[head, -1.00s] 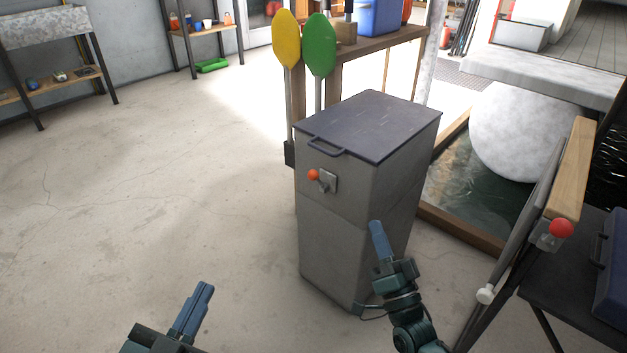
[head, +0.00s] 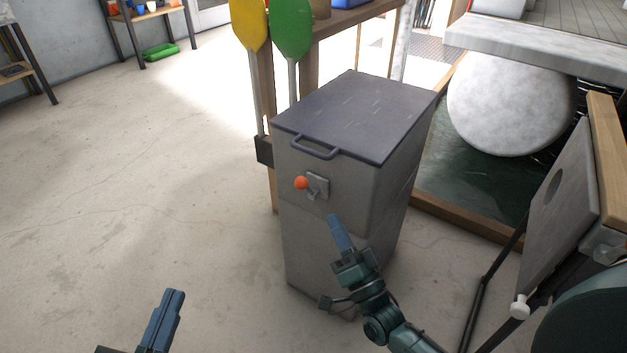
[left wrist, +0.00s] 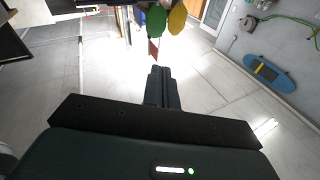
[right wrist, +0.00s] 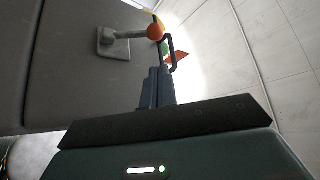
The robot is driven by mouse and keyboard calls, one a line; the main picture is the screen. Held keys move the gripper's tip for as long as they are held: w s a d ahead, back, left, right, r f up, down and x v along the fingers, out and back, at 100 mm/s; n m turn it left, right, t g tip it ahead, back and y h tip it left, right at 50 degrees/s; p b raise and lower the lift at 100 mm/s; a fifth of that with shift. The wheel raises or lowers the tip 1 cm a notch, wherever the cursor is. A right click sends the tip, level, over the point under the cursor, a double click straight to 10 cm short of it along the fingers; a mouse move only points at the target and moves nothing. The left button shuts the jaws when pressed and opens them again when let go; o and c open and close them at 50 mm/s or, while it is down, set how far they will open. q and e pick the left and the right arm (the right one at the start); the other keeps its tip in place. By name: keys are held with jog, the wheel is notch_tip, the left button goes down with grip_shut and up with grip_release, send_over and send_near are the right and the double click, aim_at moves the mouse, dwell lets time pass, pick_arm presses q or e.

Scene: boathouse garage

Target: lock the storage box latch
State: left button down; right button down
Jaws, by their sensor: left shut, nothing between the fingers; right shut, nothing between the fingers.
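The grey storage box (head: 335,215) stands upright on the floor with its dark lid (head: 355,112) closed. The latch (head: 318,185) is a small metal plate and lever with an orange knob (head: 301,183) on the upper front face; the knob points left. In the right wrist view the latch plate (right wrist: 112,43) and orange knob (right wrist: 156,31) show just beyond my fingertips. My right gripper (head: 334,218) is shut and empty, a little below and right of the latch, apart from it. My left gripper (head: 176,293) is shut and empty, low over the floor left of the box.
Yellow (head: 249,24) and green (head: 290,27) paddles stand behind the box by a wooden bench. A grey panel on a stand (head: 560,215) is close on the right. A water basin (head: 450,165) lies behind. The floor to the left is clear.

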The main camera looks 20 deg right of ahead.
aim_at(307, 188)
pick_arm(q)
jog(key=shift+w+d+r+b, duration=0.15)
jog(key=shift+r+b, duration=0.05)
jog(key=shift+b, duration=0.7)
pick_arm(e)
jog(key=x, duration=1)
pick_arm(q)
jog(key=shift+f, duration=0.15)
jog(key=shift+w+f+n+b, duration=0.15)
jog(key=shift+f+n+b, duration=0.1)
jog(key=shift+n+b, duration=0.05)
pick_arm(e)
jog(key=shift+s+a+f+n+y, duration=0.1)
jog(key=shift+a+f+n+y, duration=0.1)
jog(key=shift+n+y, duration=0.3)
